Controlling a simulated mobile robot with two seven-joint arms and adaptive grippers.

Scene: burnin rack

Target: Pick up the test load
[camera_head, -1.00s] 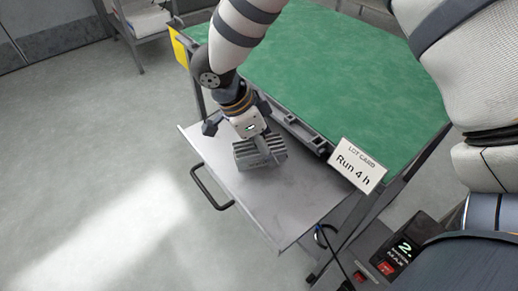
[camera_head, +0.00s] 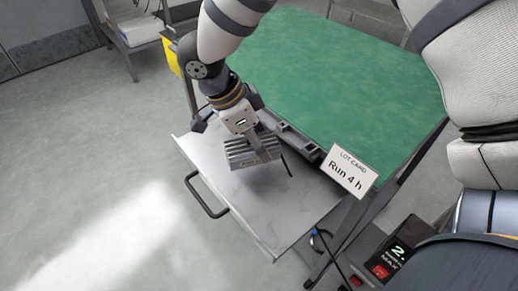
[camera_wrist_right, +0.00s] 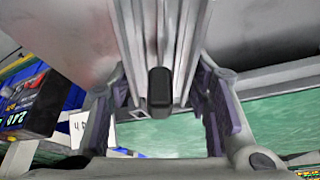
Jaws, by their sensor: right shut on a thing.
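The test load is a grey, ribbed metal block (camera_head: 240,155). It is over the pulled-out metal shelf (camera_head: 240,206) in the head view. My right gripper (camera_head: 258,145) comes down from above and is shut on the block. It seems to be held a little above the shelf, though the gap is hard to judge. In the right wrist view the ribbed block (camera_wrist_right: 135,35) sits between the two fingers of my right gripper (camera_wrist_right: 160,100). A dark piece (camera_wrist_right: 160,88) shows at its near end. My left gripper is not in view.
A green bench top (camera_head: 330,80) lies behind the shelf. A lot card (camera_head: 348,172) reading "Run 4 h" stands at the shelf's right edge. A black box with a lit "2." display (camera_head: 400,247) is at lower right. Clear floor (camera_head: 90,160) lies left, beyond the shelf's handle (camera_head: 205,197).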

